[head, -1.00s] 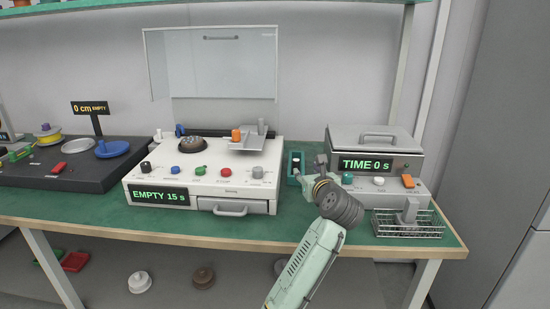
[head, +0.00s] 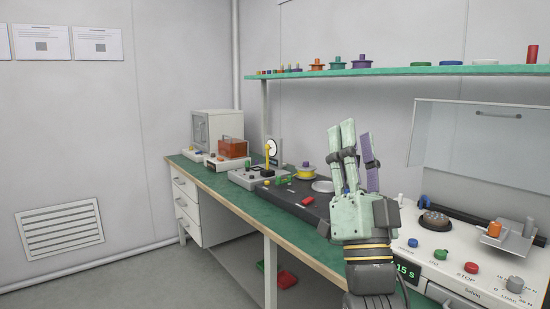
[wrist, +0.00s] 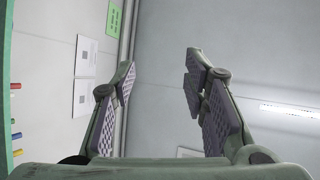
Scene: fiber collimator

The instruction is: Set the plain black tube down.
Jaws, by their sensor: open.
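I cannot make out a plain black tube in either view. My gripper (head: 356,145) is raised in front of the bench in the head view, fingers pointing up. In the wrist view my gripper (wrist: 160,70) shows its two fingers wide apart with nothing between the grey pads.
The green bench top (head: 308,246) carries a white machine (head: 455,262) with knobs at right. A black platform (head: 290,197) with a yellow spool (head: 306,172) lies left of my gripper. A shelf (head: 430,71) holds several coloured parts above. Floor at left is clear.

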